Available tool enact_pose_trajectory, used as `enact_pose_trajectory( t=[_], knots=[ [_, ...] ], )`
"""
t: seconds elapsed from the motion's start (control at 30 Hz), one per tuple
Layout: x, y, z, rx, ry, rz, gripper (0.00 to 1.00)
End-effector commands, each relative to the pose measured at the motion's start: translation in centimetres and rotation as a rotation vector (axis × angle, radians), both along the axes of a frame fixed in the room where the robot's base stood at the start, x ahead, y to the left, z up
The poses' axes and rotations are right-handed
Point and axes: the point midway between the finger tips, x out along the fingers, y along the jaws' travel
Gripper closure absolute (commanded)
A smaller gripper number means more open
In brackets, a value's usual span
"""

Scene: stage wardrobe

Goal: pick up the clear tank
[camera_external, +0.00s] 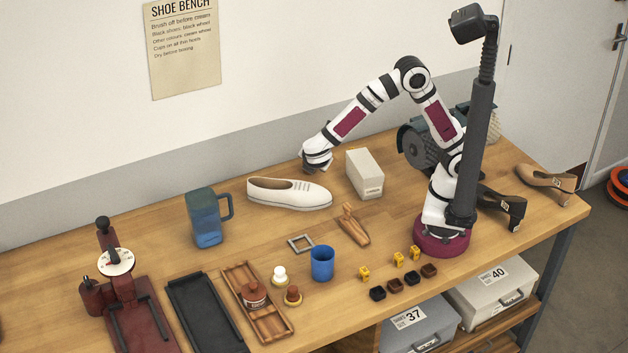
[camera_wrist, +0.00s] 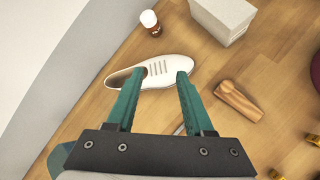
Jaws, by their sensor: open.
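The clear tank (camera_external: 208,218) is a see-through bluish jug with a dark handle on its right side. It stands upright on the bench, left of the white shoe. My gripper (camera_external: 316,162) is up and to the right of the tank, above the back of the bench and apart from it. In the wrist view my gripper's two green fingers (camera_wrist: 158,74) are spread and empty, with the white shoe beyond their tips. A teal shape at the lower left of the wrist view is mostly hidden by the gripper mount; I cannot tell whether it is the tank.
The white shoe (camera_external: 289,193) and a pale box (camera_external: 364,174) lie right of the tank. A blue cup (camera_external: 322,263), a square frame (camera_external: 300,244) and a wooden tray (camera_external: 241,281) are in front. A white-capped bottle (camera_wrist: 150,22) stands behind the shoe.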

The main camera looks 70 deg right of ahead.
Motion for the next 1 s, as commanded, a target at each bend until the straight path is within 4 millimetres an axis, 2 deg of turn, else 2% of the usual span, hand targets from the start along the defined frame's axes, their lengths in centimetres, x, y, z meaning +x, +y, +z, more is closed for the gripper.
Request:
enact_pose_trajectory(
  t=[0.03,0.1,0.2,0.3,0.37,0.6,0.87,1.0],
  knots=[
    [3.0,3.4,-1.9,-0.125,0.054,0.216,0.48],
    [6.4,8.4,-4.1,-0.303,0.107,0.501,0.48],
    [8.8,14.2,-6.7,-0.492,0.152,0.775,0.48],
    [9.5,17.0,-8.0,-0.588,0.168,0.901,0.48],
    [10.2,17.2,-8.5,-0.607,0.171,0.923,0.48],
    [15.3,13.5,-11.1,-0.607,0.171,0.92,0.48],
    [18.4,11.5,-12.8,-0.605,0.171,0.92,0.48],
    [20.6,10.3,-14.2,-0.605,0.17,0.919,0.48]
  ],
)
